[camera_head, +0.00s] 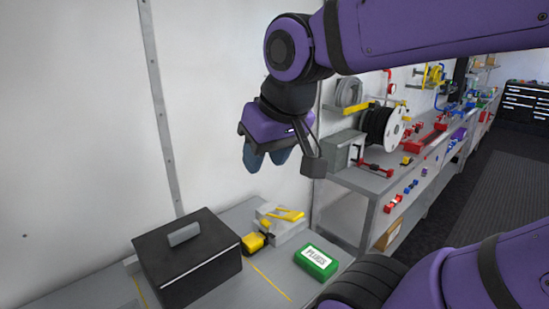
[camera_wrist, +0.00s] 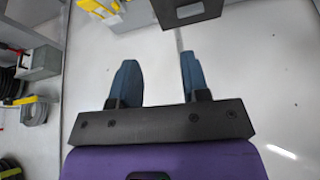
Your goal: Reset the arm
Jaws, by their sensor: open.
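My gripper (camera_head: 266,158) hangs from my purple arm above the grey bench, in front of the white wall. In the wrist view its two blue fingers (camera_wrist: 160,78) are spread apart with nothing between them. It is open and touches nothing. Behind the fingers, the wrist view shows the white wall and part of a black box at the top.
Below stand a black box (camera_head: 190,258) with a grey handle, a yellow tool (camera_head: 254,243) and a green case (camera_head: 316,262) labelled PLUGS. A shelf bench (camera_head: 400,178) with a cable reel (camera_head: 384,127) and red fittings runs along the right. The floor (camera_head: 500,170) there is clear.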

